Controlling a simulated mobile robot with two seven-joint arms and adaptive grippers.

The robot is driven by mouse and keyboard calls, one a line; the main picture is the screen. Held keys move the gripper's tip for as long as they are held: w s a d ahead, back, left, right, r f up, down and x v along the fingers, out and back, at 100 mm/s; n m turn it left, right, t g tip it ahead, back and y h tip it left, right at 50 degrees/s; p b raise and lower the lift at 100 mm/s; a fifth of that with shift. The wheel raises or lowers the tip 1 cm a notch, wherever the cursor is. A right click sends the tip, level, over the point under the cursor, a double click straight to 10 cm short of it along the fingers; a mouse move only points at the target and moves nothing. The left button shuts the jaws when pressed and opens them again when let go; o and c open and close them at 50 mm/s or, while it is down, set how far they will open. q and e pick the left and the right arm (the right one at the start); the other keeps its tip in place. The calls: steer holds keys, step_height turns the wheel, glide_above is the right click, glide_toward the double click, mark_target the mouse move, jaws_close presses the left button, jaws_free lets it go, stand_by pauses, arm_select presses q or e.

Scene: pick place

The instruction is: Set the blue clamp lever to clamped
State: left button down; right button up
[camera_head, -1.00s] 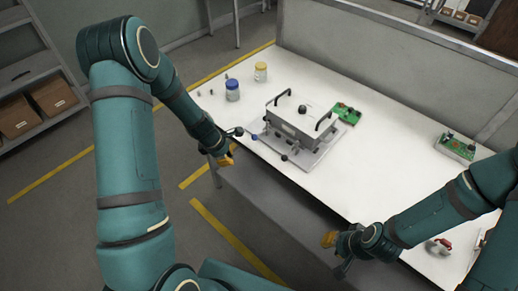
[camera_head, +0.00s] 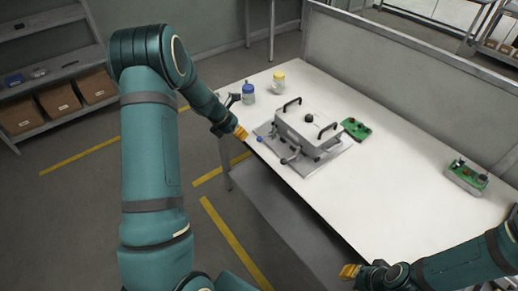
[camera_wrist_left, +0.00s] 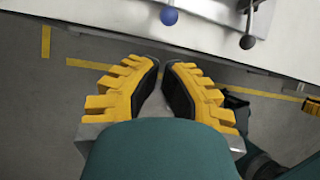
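The clamp fixture, a grey box with black handles (camera_head: 308,131), stands on a flat plate on the white table. The blue clamp lever shows its round blue knob (camera_head: 260,139) at the fixture's left front side; the knob also shows at the top of the left wrist view (camera_wrist_left: 169,16). A lever with a black knob (camera_wrist_left: 247,42) is to its right. My left gripper (camera_head: 241,133) is beside the blue knob, apart from it. In the left wrist view its yellow fingers (camera_wrist_left: 161,66) are nearly together with nothing between them. My right gripper (camera_head: 350,271) is low at the table's front edge, its fingers unclear.
A blue-lidded jar (camera_head: 248,94) and a yellow-lidded jar (camera_head: 278,84) stand behind my left gripper. A green circuit board (camera_head: 356,129) lies right of the fixture, another (camera_head: 467,177) farther right. The table's middle right is clear.

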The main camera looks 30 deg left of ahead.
mark_target(257, 148)
arm_select(q)
steer(key=shift+r, duration=0.1)
steer(key=shift+a, duration=0.15)
steer(key=b+x, duration=0.2)
steer(key=x, duration=0.8)
stand_by(0.4)
